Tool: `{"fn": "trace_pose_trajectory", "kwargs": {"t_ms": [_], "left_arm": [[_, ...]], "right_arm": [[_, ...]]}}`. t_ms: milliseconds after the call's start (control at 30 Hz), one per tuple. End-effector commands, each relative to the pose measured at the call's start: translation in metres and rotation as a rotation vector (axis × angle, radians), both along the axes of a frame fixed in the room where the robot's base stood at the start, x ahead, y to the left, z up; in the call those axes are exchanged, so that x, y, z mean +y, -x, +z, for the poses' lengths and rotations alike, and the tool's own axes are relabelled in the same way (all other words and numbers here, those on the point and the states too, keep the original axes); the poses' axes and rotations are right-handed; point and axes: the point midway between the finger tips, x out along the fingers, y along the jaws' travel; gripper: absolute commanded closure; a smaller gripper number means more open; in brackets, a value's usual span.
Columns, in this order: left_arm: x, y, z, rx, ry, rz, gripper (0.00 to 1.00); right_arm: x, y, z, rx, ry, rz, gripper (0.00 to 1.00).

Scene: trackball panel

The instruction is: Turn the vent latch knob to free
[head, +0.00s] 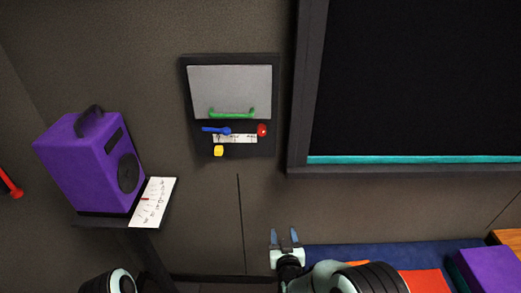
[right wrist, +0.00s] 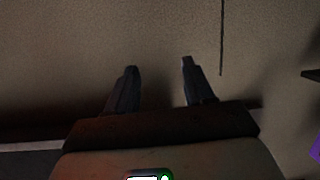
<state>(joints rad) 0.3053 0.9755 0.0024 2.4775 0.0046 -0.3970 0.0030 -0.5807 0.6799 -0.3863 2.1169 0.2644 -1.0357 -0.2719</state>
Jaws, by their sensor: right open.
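A dark wall panel (head: 271,100) holds a grey vent flap (head: 230,88) with a green bar handle (head: 232,114) along its lower edge. Below the flap are a blue lever-like knob (head: 217,130), a red round knob (head: 262,130) and a yellow knob (head: 218,151). Which one is the vent latch knob, I cannot tell for sure. A white label (head: 235,138) with small unreadable marks lies between them. My right gripper (head: 283,237) is open and empty, well below and right of the panel. In the right wrist view its fingers (right wrist: 158,66) face bare wall. My left gripper is not in view.
A purple speaker-like box (head: 90,160) and a white sheet (head: 153,202) stand on a small shelf left of the panel. A large dark framed screen (head: 415,75) is at right. Blue, orange and purple items lie low at right. The wall below the panel is clear.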

Motion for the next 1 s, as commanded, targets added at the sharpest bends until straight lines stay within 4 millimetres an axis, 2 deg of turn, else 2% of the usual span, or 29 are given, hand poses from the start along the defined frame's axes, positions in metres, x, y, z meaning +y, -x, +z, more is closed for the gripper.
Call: {"fn": "trace_pose_trajectory", "kwargs": {"t_ms": [33,100,200,300,333,433,567,667,1000], "left_arm": [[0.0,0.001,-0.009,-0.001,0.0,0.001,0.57],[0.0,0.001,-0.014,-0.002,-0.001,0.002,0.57],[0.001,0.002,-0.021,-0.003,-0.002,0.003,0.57],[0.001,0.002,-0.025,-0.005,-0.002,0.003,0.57],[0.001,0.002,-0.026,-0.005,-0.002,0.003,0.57],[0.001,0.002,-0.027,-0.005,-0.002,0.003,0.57],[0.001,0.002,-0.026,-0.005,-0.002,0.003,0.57],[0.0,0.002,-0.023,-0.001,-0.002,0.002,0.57],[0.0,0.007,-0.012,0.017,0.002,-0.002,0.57]], "right_arm": [[0.019,-0.01,0.039,-0.125,-0.003,0.011,0.48],[0.036,-0.017,0.093,-0.279,-0.009,0.007,0.48],[0.053,-0.016,0.158,-0.459,-0.026,-0.008,0.48],[0.062,-0.009,0.203,-0.581,-0.047,-0.027,0.48],[0.064,-0.007,0.212,-0.605,-0.052,-0.032,0.48],[0.066,-0.003,0.232,-0.657,-0.062,-0.045,0.48],[0.067,-0.008,0.241,-0.673,-0.065,-0.051,0.48],[0.067,-0.02,0.246,-0.673,-0.063,-0.05,0.48],[0.067,-0.085,0.273,-0.671,-0.061,-0.048,0.48]]}}
